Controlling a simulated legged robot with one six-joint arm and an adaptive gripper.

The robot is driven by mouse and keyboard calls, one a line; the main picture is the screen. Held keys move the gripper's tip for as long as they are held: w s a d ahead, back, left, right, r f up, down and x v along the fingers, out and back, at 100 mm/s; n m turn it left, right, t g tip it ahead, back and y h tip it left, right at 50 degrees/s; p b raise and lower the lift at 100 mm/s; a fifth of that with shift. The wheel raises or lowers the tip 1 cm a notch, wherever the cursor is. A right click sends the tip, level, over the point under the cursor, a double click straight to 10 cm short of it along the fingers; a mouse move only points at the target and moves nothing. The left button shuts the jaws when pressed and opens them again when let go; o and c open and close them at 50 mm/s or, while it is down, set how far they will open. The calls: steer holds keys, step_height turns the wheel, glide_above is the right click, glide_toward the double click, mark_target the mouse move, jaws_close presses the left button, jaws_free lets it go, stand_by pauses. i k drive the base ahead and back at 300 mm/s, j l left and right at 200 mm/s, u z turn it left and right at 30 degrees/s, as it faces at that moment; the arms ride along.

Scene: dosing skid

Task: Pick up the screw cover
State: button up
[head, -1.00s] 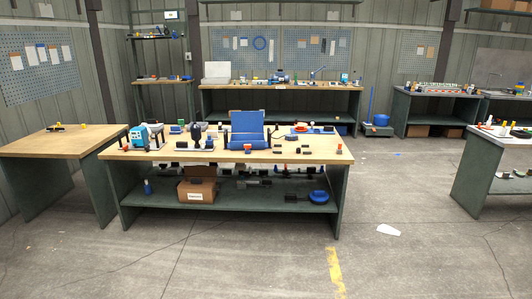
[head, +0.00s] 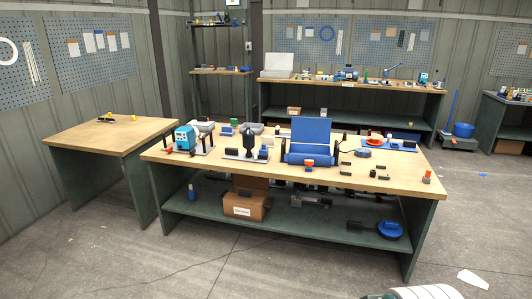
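The screw cover cannot be told for certain at this distance. A large blue unit (head: 309,135) with an upright panel and a blue lower body between dark end pieces stands on the middle workbench (head: 225,170). To its right, an orange-red round part (head: 375,142) sits on a blue mat (head: 402,146). Several small dark blocks (head: 364,175) lie in front of these. A blue-and-grey machine (head: 186,138) stands at the bench's left end. My gripper is not in view; only a pale rounded piece shows at the bottom edge.
A cardboard box (head: 244,206) and a blue round item (head: 390,230) rest on the lower shelf. A side table (head: 105,137) stands at left, a back bench (head: 350,86) behind. A white scrap (head: 473,279) lies on the floor. Floor in front is largely open.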

mark_target(264, 151)
steer(key=i+j, duration=0.75)
steer(key=i, duration=0.7)
steer(key=i+j+z, duration=0.1)
steer(key=i, duration=0.6)
steer(key=i+j, duration=0.1)
steer(key=i, duration=0.6)
steer(key=i+j+z, duration=0.1)
steer(key=i, duration=0.6)
